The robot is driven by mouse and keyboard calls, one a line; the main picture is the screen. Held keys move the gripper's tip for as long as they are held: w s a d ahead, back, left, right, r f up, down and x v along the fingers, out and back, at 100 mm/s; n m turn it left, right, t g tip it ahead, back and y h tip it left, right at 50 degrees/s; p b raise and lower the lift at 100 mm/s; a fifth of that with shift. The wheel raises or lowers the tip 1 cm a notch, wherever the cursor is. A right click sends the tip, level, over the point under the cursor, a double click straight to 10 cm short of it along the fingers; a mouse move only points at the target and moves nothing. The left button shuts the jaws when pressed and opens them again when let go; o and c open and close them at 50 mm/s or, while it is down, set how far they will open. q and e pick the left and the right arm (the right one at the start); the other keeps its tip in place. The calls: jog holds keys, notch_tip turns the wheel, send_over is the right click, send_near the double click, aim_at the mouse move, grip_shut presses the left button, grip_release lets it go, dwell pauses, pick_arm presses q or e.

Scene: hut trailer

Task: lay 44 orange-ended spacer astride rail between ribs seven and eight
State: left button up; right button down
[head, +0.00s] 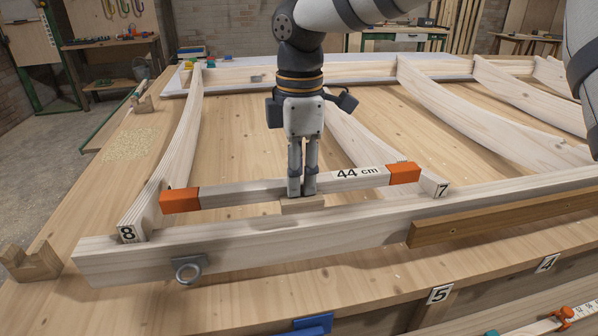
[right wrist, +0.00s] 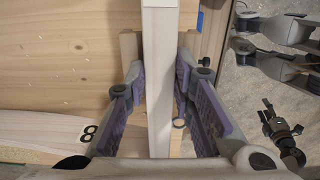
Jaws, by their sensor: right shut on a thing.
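The spacer (head: 250,191) is a pale bar marked "44 cm" with an orange block at each end. My right gripper (head: 302,193) points down and is shut on its middle. The left orange end (head: 180,200) overlaps rib eight (head: 168,180) in the picture; the right orange end (head: 404,173) is by rib seven (head: 433,184). The pale rail (head: 350,221) runs in front of the spacer; I cannot tell whether they touch. In the right wrist view a pale bar (right wrist: 160,70) runs between the fingers, with the "8" label (right wrist: 90,132) at lower left. My left gripper is not in view.
A small wood block (head: 302,205) lies under my fingertips. A metal eye (head: 188,269) hangs on the rail's front. A brown strip (head: 500,221) runs along its right part. A notched block (head: 30,262) stands at left. More ribs curve away at right.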

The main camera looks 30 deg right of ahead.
aim_at(300, 219)
dwell(0.5)
jog(key=shift+f, duration=1.2)
jog(key=shift+f, duration=0.1)
jog(key=shift+f, duration=1)
jog(key=shift+f, duration=0.6)
jog(key=c, duration=1.3)
grip_release()
jog(key=shift+r, duration=0.1)
notch_tip(300, 219, up, 12)
jog(key=shift+f, duration=0.1)
